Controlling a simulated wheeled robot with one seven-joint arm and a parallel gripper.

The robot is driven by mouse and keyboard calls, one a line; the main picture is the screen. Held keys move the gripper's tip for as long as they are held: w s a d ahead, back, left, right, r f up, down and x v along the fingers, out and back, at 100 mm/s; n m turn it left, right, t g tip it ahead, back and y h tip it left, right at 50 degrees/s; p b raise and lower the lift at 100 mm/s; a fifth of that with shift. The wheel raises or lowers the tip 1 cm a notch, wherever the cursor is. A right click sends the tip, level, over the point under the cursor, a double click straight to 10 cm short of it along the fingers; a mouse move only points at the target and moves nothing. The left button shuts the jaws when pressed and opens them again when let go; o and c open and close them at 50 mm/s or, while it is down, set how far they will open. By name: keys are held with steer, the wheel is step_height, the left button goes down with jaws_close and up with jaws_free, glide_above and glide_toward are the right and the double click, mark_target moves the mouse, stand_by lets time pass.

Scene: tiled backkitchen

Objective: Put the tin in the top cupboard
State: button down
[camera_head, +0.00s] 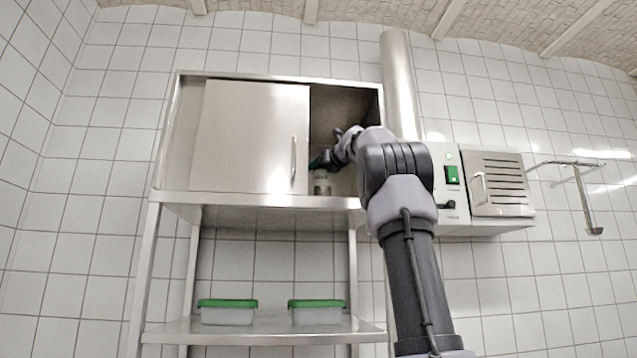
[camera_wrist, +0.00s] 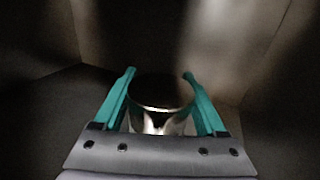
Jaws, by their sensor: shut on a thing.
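The tin (camera_wrist: 160,122) is between the two teal fingers of my gripper (camera_wrist: 160,82) in the wrist view. Its round rim faces the camera and its top looks dark. In the head view the tin (camera_head: 321,183) shows low in the open right part of the top cupboard (camera_head: 180,135), just above the cupboard floor. I cannot tell whether it touches that floor. My gripper (camera_head: 322,161) reaches into the cupboard and is shut on the tin. My wrist and forearm hide part of the opening.
A sliding door (camera_head: 250,135) with a vertical handle covers the cupboard's left part. A metal pipe (camera_head: 401,85) and a wall unit with a green switch (camera_head: 452,174) stand to the right. Two green-lidded boxes (camera_head: 228,312) (camera_head: 317,312) sit on the lower shelf (camera_head: 265,335).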

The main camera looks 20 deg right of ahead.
mark_target(320, 180)
steer(key=shift+f, duration=1.95)
jaws_free()
steer(key=shift+f, duration=0.15)
steer(key=shift+s, duration=0.25)
steer(key=s+d, duration=0.1)
steer(key=s, duration=1)
steer(key=shift+s+d, duration=0.15)
steer(key=shift+s, duration=0.1)
